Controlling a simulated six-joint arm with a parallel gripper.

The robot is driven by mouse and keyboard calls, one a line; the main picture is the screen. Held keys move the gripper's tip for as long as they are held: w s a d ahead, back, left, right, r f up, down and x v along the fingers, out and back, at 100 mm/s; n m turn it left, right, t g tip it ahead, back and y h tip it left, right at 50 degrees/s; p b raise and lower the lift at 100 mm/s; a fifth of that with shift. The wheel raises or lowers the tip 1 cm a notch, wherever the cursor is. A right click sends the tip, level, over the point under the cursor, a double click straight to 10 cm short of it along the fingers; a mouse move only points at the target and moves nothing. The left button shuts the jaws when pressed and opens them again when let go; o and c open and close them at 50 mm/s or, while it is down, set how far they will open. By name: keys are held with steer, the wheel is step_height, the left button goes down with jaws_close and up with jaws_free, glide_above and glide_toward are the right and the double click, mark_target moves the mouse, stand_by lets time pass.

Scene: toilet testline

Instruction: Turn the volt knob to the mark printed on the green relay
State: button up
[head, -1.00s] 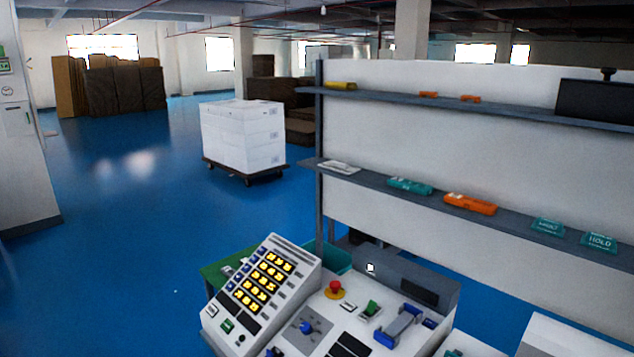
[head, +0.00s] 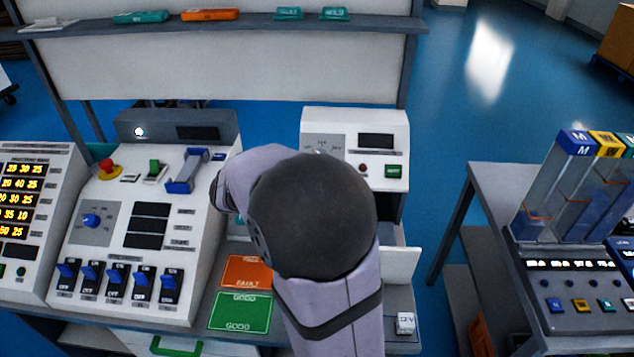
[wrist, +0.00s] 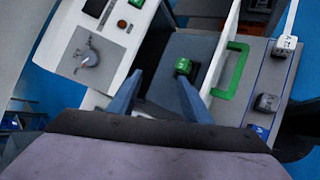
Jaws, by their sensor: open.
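The volt knob (wrist: 88,58) is a grey knob on a dial plate of a white box, left of my gripper in the wrist view. The box (head: 395,122) stands behind my arm in the head view, where the arm partly covers its dial. A small green-topped block (wrist: 183,66), apparently the green relay, lies in a grey open drawer. Its printed mark is too small to read. My gripper (wrist: 160,80) is open and empty, its fingers apart over the drawer near the block. My arm hides the gripper in the head view.
A green handle (wrist: 235,70) is on the drawer. Green (head: 240,313) and orange (head: 247,272) mats lie left of my arm, beside a switch console (head: 110,215). A table (head: 510,200) stands right.

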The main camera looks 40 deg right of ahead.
steer(key=w+d+n+t+h+b, duration=0.5)
steer(key=w+n+t+b, duration=0.3)
steer(key=b, duration=1.6)
steer(key=n+t, duration=0.1)
steer(key=n, duration=0.3)
steer(key=shift+d+f, duration=0.35)
steer(key=shift+w+d+r, duration=0.1)
steer(key=shift+w, duration=0.05)
steer(key=shift+p+x, duration=0.3)
steer(key=shift+x, duration=3.2)
steer(key=shift+r, duration=0.1)
steer(key=c, duration=1.1)
